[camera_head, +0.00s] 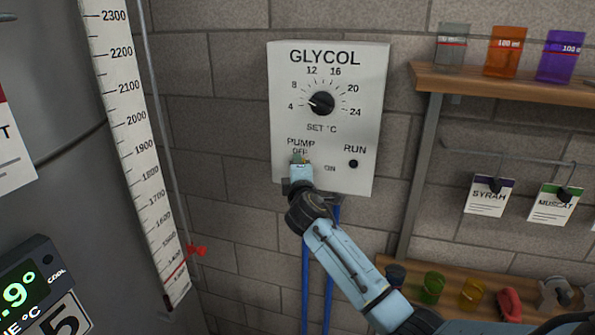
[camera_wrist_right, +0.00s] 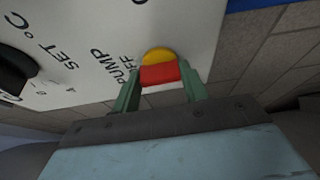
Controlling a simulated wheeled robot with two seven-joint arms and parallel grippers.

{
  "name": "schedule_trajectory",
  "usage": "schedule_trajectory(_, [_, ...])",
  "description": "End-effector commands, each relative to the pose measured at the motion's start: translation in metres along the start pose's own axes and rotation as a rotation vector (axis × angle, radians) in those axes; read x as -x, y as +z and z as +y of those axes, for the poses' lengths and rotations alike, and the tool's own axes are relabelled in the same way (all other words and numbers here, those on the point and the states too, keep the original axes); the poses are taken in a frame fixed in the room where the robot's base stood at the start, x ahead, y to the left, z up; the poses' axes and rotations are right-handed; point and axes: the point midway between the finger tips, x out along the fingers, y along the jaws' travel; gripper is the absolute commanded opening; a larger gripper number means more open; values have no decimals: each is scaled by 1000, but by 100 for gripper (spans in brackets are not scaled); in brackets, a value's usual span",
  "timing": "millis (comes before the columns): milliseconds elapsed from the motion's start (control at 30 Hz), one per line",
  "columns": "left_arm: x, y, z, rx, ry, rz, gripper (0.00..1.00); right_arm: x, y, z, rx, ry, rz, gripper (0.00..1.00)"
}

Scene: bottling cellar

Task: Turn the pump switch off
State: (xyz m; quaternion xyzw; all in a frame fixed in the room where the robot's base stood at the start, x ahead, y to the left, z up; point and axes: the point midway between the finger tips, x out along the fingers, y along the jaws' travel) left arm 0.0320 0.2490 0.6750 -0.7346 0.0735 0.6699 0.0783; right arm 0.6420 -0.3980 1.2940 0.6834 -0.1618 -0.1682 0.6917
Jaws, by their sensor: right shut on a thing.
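The white GLYCOL control box (camera_head: 358,75) hangs on the block wall. My right gripper (camera_head: 300,162) is at its lower left, just below the PUMP OFF label, with the ON label apart to its right. In the right wrist view its green fingers (camera_wrist_right: 160,92) are shut on the pump switch (camera_wrist_right: 160,74), a red part in front of a yellow round part, close beside the word OFF. In the head view the gripper mostly hides the switch. The RUN lamp (camera_head: 353,163) looks dark. My left gripper is not in view.
The SET °C knob (camera_head: 322,103) is above the gripper. Blue hoses (camera_head: 305,265) hang below the box. A wooden shelf (camera_head: 500,84) with coloured beakers and a lower shelf (camera_head: 455,311) with small items stand right. A steel tank with a scale (camera_head: 137,130) stands left.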

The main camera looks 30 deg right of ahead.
Motion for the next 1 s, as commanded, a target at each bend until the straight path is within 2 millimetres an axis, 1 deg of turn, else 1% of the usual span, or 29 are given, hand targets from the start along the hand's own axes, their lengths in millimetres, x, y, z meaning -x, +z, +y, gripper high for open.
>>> schedule_trajectory(33, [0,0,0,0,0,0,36,0,0,-1,3,-2,0,21])
schedule_trajectory(67, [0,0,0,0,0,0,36,0,0,-1,3,-2,0,46])
schedule_trajectory(200, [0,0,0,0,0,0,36,0,0,-1,2,-2,0,65])
schedule_trajectory(500, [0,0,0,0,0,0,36,1,0,0,1,0,0,65])
schedule_trajectory(667, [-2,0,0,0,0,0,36,10,0,-1,1,0,0,65])
schedule_trajectory(767, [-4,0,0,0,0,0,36,23,0,-2,0,0,1,65])
schedule_trajectory(1000, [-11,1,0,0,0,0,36,67,0,-2,0,0,2,65])
